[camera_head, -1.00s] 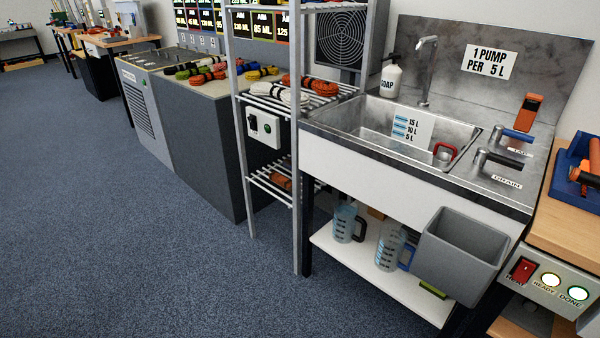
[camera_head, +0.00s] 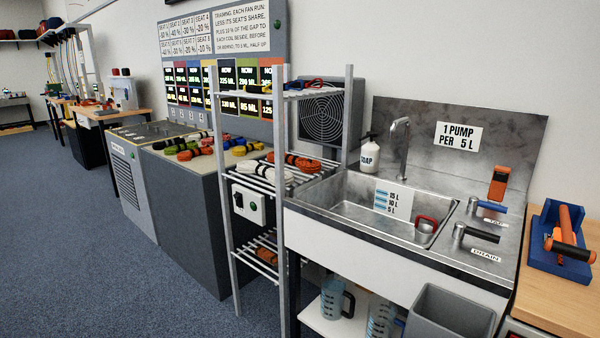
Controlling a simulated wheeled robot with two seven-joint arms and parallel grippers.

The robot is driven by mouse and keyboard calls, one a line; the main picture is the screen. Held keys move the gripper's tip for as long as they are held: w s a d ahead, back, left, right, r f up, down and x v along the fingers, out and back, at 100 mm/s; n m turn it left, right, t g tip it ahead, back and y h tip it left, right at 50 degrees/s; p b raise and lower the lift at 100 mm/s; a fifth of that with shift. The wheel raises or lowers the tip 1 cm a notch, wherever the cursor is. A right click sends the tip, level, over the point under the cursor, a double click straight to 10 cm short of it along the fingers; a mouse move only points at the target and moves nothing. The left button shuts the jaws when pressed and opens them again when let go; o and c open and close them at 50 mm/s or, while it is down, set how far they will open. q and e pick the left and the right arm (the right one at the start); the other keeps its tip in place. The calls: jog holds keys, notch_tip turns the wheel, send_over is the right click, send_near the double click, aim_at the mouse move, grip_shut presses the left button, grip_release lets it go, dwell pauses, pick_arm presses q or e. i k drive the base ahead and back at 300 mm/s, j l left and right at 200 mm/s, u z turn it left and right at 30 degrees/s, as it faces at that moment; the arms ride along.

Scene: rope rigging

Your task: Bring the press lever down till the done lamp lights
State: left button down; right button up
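At the right edge of the head view, a blue device (camera_head: 551,262) with an orange lever (camera_head: 565,228) stands on a wooden bench top. A black grip (camera_head: 570,251) lies across its front, low near the bench. This looks like the press and its lever; I cannot tell for certain how far down the lever is. The lamp panel below the bench is almost wholly cut off at the bottom edge, so the done lamp is not visible now. Neither of my grippers is in view.
A steel sink (camera_head: 360,205) with a tap and a soap bottle (camera_head: 369,158) stands left of the bench (camera_head: 560,303). A grey bin (camera_head: 448,315) hangs at its front. A wire rack (camera_head: 262,178) holds rope coils. Blue carpet (camera_head: 180,295) is clear at lower left.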

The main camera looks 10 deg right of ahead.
aim_at(564, 234)
jog(key=z, duration=1.35)
